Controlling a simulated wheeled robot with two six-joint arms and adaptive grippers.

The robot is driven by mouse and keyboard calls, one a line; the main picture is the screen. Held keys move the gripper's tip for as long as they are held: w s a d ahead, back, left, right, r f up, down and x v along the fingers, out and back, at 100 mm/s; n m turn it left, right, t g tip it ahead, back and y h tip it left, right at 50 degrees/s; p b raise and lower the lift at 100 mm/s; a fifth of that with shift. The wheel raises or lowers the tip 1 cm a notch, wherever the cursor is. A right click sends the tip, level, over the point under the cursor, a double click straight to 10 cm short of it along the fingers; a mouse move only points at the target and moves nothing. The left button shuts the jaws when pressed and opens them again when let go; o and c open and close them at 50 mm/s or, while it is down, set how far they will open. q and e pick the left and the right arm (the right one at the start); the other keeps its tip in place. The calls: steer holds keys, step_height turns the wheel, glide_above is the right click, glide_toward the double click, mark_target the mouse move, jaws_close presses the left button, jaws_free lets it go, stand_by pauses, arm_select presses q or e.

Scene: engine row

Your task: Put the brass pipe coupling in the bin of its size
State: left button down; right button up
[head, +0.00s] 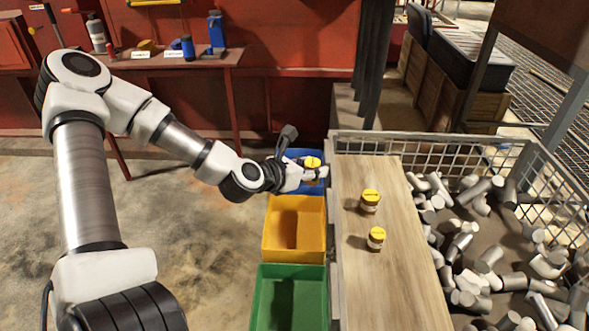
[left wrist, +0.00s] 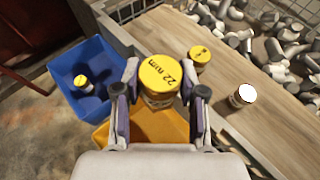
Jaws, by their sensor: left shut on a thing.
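My left gripper (head: 318,172) is shut on a pipe coupling (head: 312,163) with a yellow top. In the left wrist view the gripper (left wrist: 160,92) has a finger on each side of this coupling (left wrist: 158,82), whose top reads "22 mm". It is held upright in the air, near the blue bin (head: 318,189) and the yellow bin (head: 294,200). A green bin (head: 290,270) stands nearest. Another yellow-topped coupling (left wrist: 83,84) lies in the blue bin (left wrist: 60,72). I see no size labels on the bins. My right gripper is out of view.
Two more couplings, one farther (head: 369,201) and one nearer (head: 376,239), stand on the wooden board (head: 390,290) right of the bins. A wire-mesh crate (head: 440,143) of grey pipe fittings lies beyond the board. A red workbench (head: 190,60) is at the back left.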

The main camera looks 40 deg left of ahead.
arm_select(q)
steer(key=f+b, duration=0.3)
steer(key=f, duration=0.2)
steer(key=a+f+b, duration=0.1)
steer(key=f+b, duration=0.2)
steer(key=f, duration=0.2)
steer(key=f+b, duration=0.4)
steer(key=f, duration=0.1)
steer(key=shift+w+a+f, duration=0.15)
steer(key=shift+f, duration=0.2)
steer(key=shift+r, duration=0.1)
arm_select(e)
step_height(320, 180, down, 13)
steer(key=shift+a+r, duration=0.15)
arm_select(q)
steer(key=shift+f+b, duration=0.6)
steer(key=c, duration=0.7)
jaws_free()
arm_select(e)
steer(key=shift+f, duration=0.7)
